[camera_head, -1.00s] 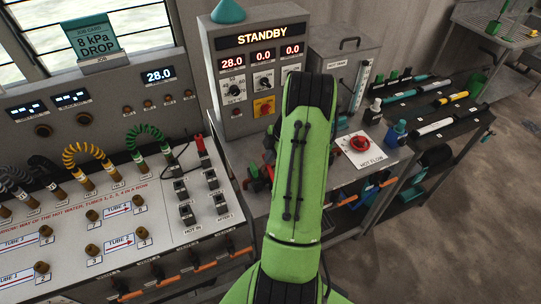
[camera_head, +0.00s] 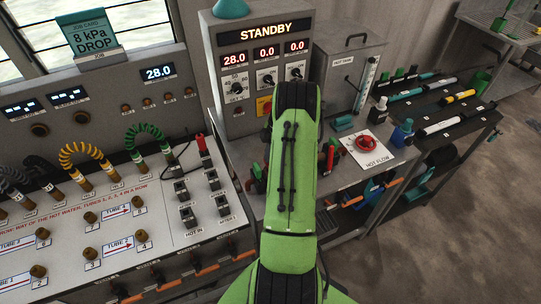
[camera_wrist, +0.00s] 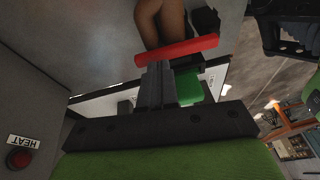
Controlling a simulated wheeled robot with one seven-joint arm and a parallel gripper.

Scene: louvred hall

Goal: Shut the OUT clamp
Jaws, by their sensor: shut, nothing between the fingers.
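A clamp with a red lever (camera_wrist: 178,50) and a green body (camera_wrist: 188,88) sits just beyond my gripper in the wrist view. Its red lever lies across a brown hose (camera_wrist: 157,22). My gripper (camera_wrist: 157,82) is shut and empty, and its fingertips overlap the lever in the picture; I cannot tell if they touch. In the head view, red and green clamp parts show on the bench to the right of my arm (camera_head: 329,157) and to its left (camera_head: 257,180). My arm hides the space between them. No OUT label is readable.
The control box (camera_head: 268,70) reading STANDBY stands behind my arm. A red HOT FLOW knob (camera_head: 368,143) and a blue bottle (camera_head: 401,134) are to the right. The tube panel (camera_head: 60,235) fills the left.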

